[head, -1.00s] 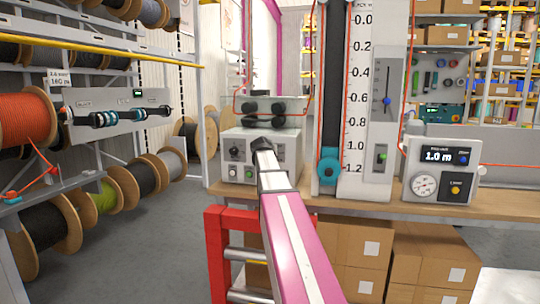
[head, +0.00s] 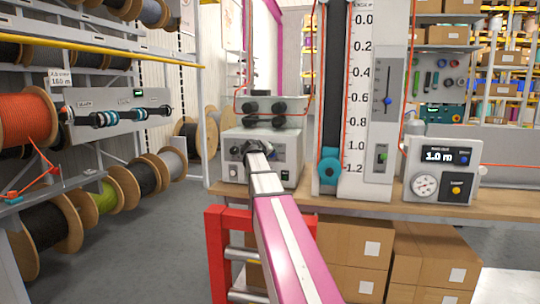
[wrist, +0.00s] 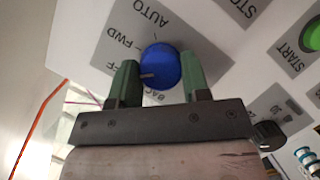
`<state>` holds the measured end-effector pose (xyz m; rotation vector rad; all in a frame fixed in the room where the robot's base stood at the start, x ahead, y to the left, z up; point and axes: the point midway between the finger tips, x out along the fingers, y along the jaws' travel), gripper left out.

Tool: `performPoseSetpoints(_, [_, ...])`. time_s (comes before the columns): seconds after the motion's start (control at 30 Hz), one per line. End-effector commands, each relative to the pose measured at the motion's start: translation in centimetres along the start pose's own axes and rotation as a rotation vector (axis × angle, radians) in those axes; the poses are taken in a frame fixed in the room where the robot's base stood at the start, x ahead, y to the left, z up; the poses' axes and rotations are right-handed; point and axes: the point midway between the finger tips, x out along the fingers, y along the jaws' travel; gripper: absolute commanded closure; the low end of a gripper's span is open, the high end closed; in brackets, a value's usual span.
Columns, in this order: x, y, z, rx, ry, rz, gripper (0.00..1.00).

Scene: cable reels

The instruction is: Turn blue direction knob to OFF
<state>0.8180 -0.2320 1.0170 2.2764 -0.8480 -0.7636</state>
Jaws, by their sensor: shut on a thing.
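The blue direction knob (wrist: 161,66) is round and sits on a light panel in the wrist view. Its pale pointer mark faces left, toward a label ending in F that is partly hidden by the left finger. The labels AUTO and FWD lie above and to the left, and BACK shows partly below the knob. My gripper (wrist: 159,68) has its two green fingers on either side of the knob, shut on it. In the head view my gripper (head: 255,147) is at the front of the grey control box (head: 287,150), and it hides the knob.
A green START button (wrist: 314,36) is at the right in the wrist view. A black knob (wrist: 268,136) is at lower right. The box stands on a wooden bench (head: 410,208), left of the tall measuring scale (head: 356,110). A red frame (head: 215,255) stands below.

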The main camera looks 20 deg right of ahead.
Motion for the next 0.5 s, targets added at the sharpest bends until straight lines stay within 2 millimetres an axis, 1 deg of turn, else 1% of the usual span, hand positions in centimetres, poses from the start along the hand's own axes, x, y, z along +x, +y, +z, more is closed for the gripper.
performPoseSetpoints(0.5, [-0.02,-0.05,-0.02,-0.031,0.0,0.012,0.81])
